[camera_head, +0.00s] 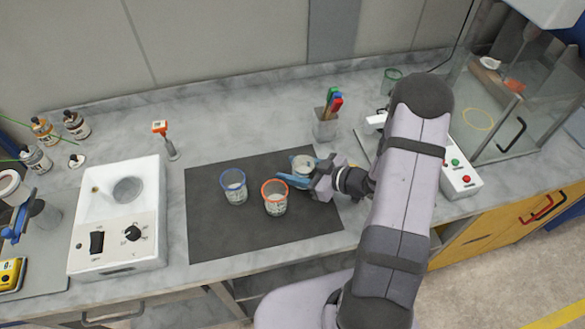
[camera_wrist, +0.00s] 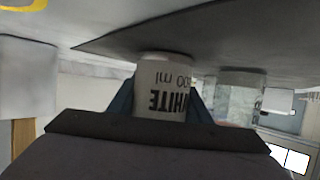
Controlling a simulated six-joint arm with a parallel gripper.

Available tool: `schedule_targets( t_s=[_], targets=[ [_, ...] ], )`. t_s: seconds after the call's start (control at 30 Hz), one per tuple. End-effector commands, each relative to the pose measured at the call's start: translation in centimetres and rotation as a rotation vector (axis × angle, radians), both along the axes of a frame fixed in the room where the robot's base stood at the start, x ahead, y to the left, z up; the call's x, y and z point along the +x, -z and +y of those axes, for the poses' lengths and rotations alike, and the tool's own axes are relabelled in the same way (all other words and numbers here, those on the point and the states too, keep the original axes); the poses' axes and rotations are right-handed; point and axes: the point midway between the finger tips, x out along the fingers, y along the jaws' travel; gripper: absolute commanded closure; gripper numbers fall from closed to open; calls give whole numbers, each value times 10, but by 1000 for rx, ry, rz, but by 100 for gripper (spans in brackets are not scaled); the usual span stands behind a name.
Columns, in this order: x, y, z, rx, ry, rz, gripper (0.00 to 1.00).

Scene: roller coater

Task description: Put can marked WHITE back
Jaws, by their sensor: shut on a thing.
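The can marked WHITE (camera_wrist: 163,85) is between the two fingers of my gripper (camera_wrist: 160,105) in the wrist view, its lettering upside down in that picture. In the head view my gripper (camera_head: 296,181) is shut on this can (camera_head: 303,163), over the right part of the dark mat (camera_head: 230,240). The can looks upright. Whether it touches the mat or is just above it, I cannot tell. A can with an orange rim (camera_head: 274,197) stands on the mat just left of my gripper. A can with a blue rim (camera_head: 234,187) stands further left.
A white machine with a dial (camera_head: 118,215) stands left of the mat. A clear holder with colored handles (camera_head: 326,120) stands behind my gripper. Several small bottles (camera_head: 75,124) are at the far left. The counter behind the mat is mostly free. A glass-sided enclosure (camera_head: 500,100) is at right.

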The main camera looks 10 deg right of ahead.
Motion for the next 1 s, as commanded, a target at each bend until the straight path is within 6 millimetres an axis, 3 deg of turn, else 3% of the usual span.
schedule_targets(
  t_s=[0.1,0.13,0.2,0.63,1.0],
  targets=[
    [0,4,0,0,0,0,85],
    [0,4,0,0,0,0,53],
    [0,3,0,0,0,0,37],
    [0,-2,0,0,0,0,37],
    [-34,-20,-37,-2,6,-3,37]
  ],
)
